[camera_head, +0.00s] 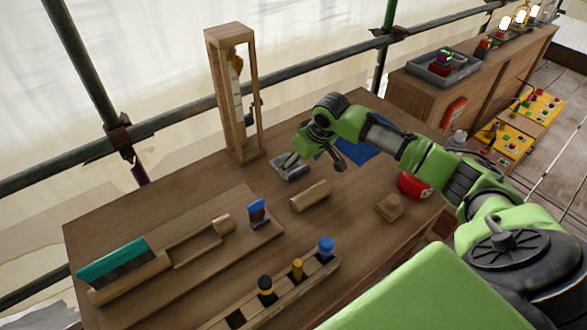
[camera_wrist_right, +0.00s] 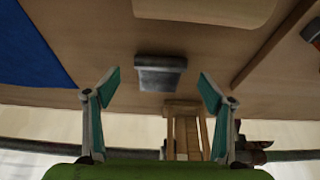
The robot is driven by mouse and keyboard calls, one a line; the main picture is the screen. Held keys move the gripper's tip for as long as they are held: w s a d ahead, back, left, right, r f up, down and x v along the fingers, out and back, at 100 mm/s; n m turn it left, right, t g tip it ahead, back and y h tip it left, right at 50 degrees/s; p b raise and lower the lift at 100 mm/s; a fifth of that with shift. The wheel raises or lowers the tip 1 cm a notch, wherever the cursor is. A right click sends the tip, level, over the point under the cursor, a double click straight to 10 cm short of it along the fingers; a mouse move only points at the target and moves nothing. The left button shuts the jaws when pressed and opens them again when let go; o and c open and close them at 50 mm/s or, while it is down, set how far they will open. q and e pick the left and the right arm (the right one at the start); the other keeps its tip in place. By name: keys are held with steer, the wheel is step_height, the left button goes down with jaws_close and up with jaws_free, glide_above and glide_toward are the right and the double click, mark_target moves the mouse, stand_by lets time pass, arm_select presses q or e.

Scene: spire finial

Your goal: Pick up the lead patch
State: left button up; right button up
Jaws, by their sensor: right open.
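A grey, blocky piece that looks like the lead patch (camera_head: 291,172) lies on the wooden table, near the foot of the wooden frame. In the right wrist view the grey piece (camera_wrist_right: 160,73) shows centred between the fingers, beyond their tips and apart from them. My right gripper (camera_head: 312,160) reaches in from the right and partly covers the patch in the head view. In the wrist view its teal-padded fingers (camera_wrist_right: 160,90) are wide apart with nothing between them. My left gripper is not in view.
A tall wooden frame (camera_head: 212,95) stands behind the patch. A wooden roller (camera_head: 310,196) lies in front, and a blue sheet (camera_head: 358,155) lies to the right. A red container (camera_head: 412,186) and a tool rack (camera_head: 275,300) are nearer. Scaffold poles run behind the table.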

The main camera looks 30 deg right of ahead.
mark_target(297, 169)
steer(key=x, duration=0.3)
steer(key=shift+w+f, duration=0.15)
steer(key=shift+w, duration=0.05)
steer(key=shift+f, duration=0.15)
steer(key=c, duration=1.4)
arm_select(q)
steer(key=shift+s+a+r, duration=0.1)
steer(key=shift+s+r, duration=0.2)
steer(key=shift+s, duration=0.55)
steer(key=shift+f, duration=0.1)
arm_select(e)
steer(key=shift+w, duration=0.1)
